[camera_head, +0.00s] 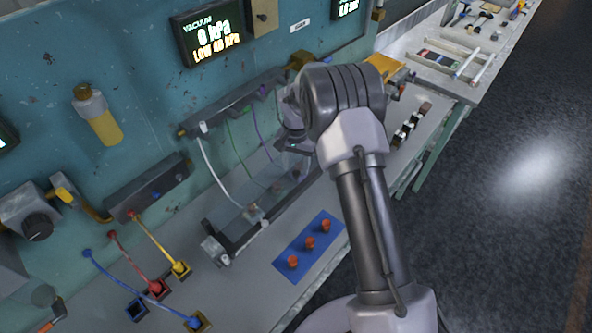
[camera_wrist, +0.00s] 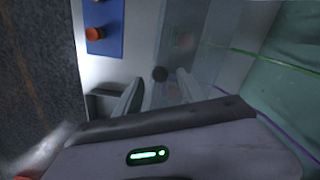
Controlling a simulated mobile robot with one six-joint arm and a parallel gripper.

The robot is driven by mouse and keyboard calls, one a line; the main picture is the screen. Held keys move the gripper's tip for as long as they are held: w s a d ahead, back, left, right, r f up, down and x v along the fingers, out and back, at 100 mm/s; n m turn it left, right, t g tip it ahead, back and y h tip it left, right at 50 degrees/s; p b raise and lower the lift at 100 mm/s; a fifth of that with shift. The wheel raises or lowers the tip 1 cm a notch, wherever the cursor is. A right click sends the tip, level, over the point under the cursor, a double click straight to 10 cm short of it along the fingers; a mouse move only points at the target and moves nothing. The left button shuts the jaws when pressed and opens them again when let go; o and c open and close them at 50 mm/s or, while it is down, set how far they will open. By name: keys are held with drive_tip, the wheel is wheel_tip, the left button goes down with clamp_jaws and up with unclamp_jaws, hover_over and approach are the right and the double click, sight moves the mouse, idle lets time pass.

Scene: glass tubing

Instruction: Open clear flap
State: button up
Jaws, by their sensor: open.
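The clear flap (camera_wrist: 205,45) is a see-through panel; in the head view it is the faint front (camera_head: 237,212) of a box against the teal wall, and it looks shut. My gripper (camera_wrist: 158,82) is open, with one finger on each side of the knob in the picture. I cannot tell whether either finger touches it. In the head view my gripper (camera_head: 292,146) is at the box's far end, partly hidden by my arm.
A blue mat (camera_head: 309,246) with red-orange knobs lies on the bench in front of the box. Green and purple tubes (camera_head: 262,122) hang behind the clear panel. Coloured cables (camera_head: 140,255) plug into small blocks at the lower left. Dark-topped blocks (camera_head: 408,126) stand to the right.

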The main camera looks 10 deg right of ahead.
drive_tip(key=shift+w+f, duration=0.1)
drive_tip(key=shift+f, duration=1.2)
drive_tip(key=shift+c, duration=0.5)
clamp_jaws()
